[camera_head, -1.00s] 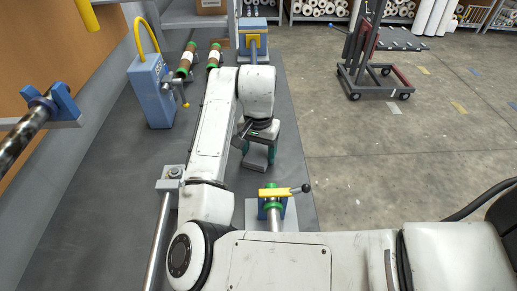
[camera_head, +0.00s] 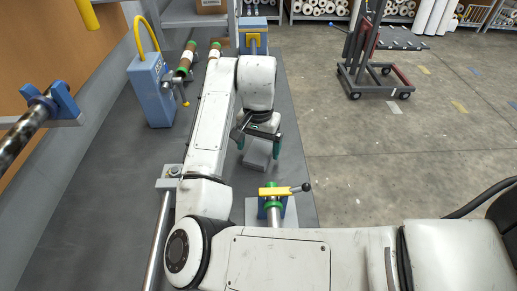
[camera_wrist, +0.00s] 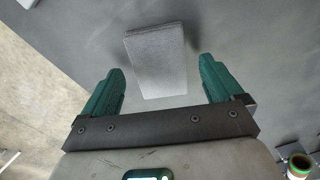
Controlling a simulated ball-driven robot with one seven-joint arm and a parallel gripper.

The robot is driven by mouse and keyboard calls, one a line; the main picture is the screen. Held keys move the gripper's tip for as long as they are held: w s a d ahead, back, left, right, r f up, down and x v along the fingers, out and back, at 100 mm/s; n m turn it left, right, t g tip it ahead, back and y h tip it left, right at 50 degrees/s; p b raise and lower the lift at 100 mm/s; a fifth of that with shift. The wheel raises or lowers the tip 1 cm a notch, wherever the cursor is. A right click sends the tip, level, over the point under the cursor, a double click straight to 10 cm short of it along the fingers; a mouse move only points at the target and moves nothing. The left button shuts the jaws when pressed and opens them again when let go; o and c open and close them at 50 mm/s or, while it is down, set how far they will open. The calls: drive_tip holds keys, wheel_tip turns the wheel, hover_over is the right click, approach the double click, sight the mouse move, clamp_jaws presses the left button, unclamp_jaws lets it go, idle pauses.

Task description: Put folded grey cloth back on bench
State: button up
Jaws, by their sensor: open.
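The folded grey cloth (camera_head: 258,154) lies on the dark grey bench (camera_head: 105,195), near the bench's right edge. In the wrist view the cloth (camera_wrist: 156,60) is a pale grey block just beyond the fingertips, with dark bench around it. My gripper (camera_head: 259,150) is above the cloth. Its green fingers (camera_wrist: 160,78) are spread apart with nothing between them, and the cloth lies apart from them. In the head view my gripper and wrist hide part of the cloth.
A yellow-handled clamp (camera_head: 284,191) stands in front of the cloth on the bench. A wheeled stand (camera_head: 372,75) is on the concrete floor at right.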

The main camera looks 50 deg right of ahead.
sight(259, 152)
wheel_tip(259, 152, up, 10)
drive_tip(key=shift+r+p, duration=0.15)
drive_tip(key=shift+p, duration=0.2)
